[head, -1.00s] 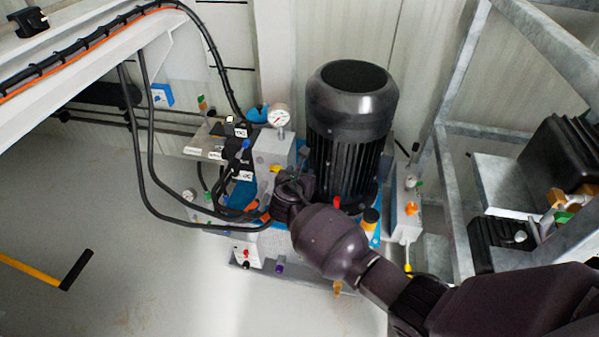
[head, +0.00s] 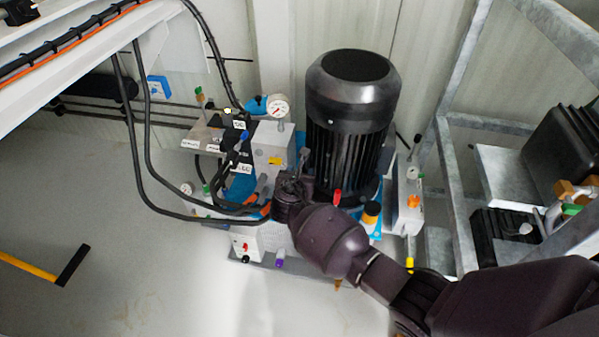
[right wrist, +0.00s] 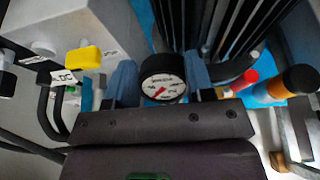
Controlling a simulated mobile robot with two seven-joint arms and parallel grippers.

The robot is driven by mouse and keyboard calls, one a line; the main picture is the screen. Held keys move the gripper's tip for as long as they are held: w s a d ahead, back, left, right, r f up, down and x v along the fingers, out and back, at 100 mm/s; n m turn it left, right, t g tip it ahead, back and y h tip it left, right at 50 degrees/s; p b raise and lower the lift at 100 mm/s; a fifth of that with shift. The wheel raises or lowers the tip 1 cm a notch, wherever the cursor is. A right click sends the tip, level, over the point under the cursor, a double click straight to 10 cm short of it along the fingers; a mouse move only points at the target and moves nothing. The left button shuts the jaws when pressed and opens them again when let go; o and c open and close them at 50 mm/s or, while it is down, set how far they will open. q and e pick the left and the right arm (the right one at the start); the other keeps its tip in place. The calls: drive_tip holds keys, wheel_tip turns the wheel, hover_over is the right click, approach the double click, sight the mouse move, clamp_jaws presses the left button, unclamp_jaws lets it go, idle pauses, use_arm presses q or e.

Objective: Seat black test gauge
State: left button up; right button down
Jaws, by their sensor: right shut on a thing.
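The black test gauge (right wrist: 163,80) has a black rim and a white dial with a red needle. In the right wrist view it sits between the two blue fingers of my right gripper (right wrist: 160,84), which is shut on it. In the head view my right gripper (head: 290,192) is low beside the pump unit, left of the black motor (head: 352,110). The held gauge cannot be made out there. Its lower end is hidden in the wrist view, so I cannot tell whether it touches a port. My left gripper is not in view.
A white-faced gauge (head: 278,107) stands on the pump block behind my gripper. Black hoses (head: 150,185) loop on the left. A galvanised frame (head: 450,150) stands right.

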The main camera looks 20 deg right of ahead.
drive_tip(key=shift+f, duration=0.85)
drive_tip(key=shift+b, duration=0.3)
drive_tip(key=shift+f, duration=0.1)
drive_tip(key=c, duration=0.5)
unclamp_jaws()
drive_tip(key=shift+o, duration=0.4)
drive_tip(key=shift+f, duration=0.1)
